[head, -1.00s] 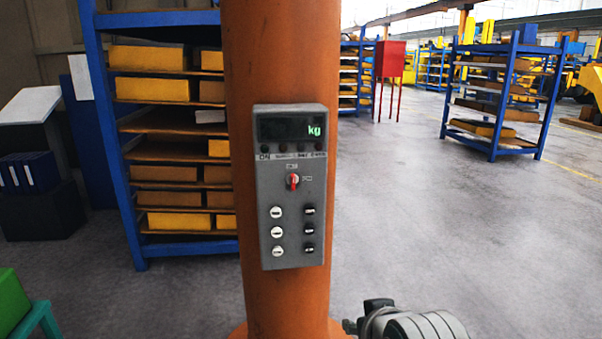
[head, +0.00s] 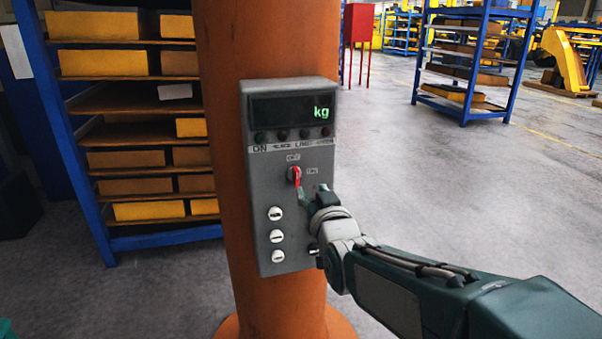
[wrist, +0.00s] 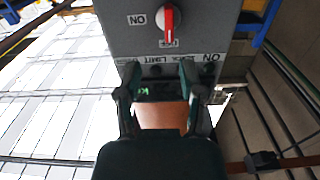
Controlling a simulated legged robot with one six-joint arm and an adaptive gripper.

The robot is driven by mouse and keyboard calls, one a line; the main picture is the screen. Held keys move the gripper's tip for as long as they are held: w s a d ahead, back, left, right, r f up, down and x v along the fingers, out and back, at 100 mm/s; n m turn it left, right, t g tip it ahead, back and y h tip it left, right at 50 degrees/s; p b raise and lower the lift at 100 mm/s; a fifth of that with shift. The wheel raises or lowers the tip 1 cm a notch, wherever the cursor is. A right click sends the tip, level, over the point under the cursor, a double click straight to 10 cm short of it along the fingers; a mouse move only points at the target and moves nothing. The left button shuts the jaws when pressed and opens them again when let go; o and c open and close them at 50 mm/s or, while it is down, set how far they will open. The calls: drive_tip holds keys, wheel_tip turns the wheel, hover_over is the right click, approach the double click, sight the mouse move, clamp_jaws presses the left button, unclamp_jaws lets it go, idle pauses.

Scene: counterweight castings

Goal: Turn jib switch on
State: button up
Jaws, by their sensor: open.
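The jib switch (head: 295,175) is a round knob with a red handle on a grey control box (head: 262,215) fixed to an orange column. Its handle stands about upright, toward the OFF label above; the ON label is to its right. The knob also shows at the top of the wrist view (wrist: 168,22), where the panel appears upside down. My gripper (head: 312,191) is in front of the panel, just below and right of the knob.
The box has a dark display (head: 292,108) reading kg, a row of small lamps, and white buttons (head: 276,236) below; my arm hides the right-hand buttons. The orange column (head: 222,160) stands before a blue shelf rack (head: 62,130). Open floor (head: 450,205) lies to the right.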

sight(297, 176)
drive_tip(key=w+a, duration=0.1)
drive_tip(key=w, duration=0.1)
drive_tip(key=w+a, duration=0.1)
drive_tip(key=w, duration=0.1)
drive_tip(key=w+a, duration=0.2)
drive_tip(key=shift+w+f, duration=0.15)
drive_tip(key=shift+w, duration=0.5)
drive_tip(key=shift+w+d, duration=0.2)
drive_tip(key=shift+d, duration=0.3)
drive_tip(key=shift+a, duration=0.3)
clamp_jaws()
